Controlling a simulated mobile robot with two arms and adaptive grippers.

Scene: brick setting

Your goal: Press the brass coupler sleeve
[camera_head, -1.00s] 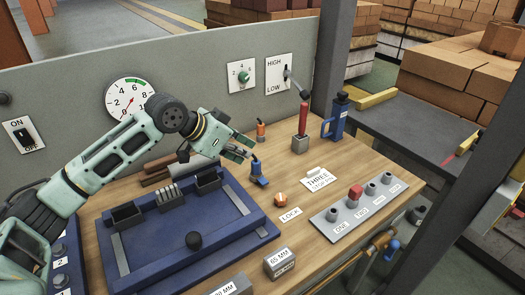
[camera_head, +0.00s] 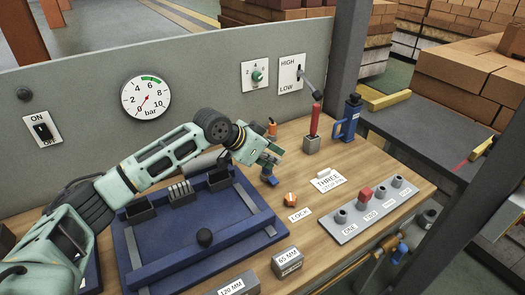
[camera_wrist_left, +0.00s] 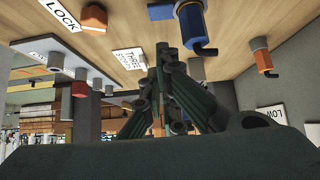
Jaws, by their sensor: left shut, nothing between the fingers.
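A brass-coloured fitting (camera_head: 388,240) sits on the pipe along the table's front edge, beside a blue part (camera_head: 402,247). I cannot tell for sure whether it is the coupler sleeve. My left gripper (camera_head: 272,160) is shut and empty, above the wooden tabletop at the back middle, well away from that fitting. In the head view it overlaps the top of a small blue fixture (camera_head: 269,179). In the left wrist view the closed fingers (camera_wrist_left: 160,62) point towards the tabletop, with the blue fixture (camera_wrist_left: 190,22) beyond them. My right gripper is not in view.
An orange knob (camera_head: 291,200) by the LOCK label, a red-handled lever (camera_head: 314,125), a blue bottle-like tool (camera_head: 350,118) and a grey strip (camera_head: 347,234) with several posts stand on the table. A blue press frame (camera_head: 265,238) lies left. Bare wood shows between them.

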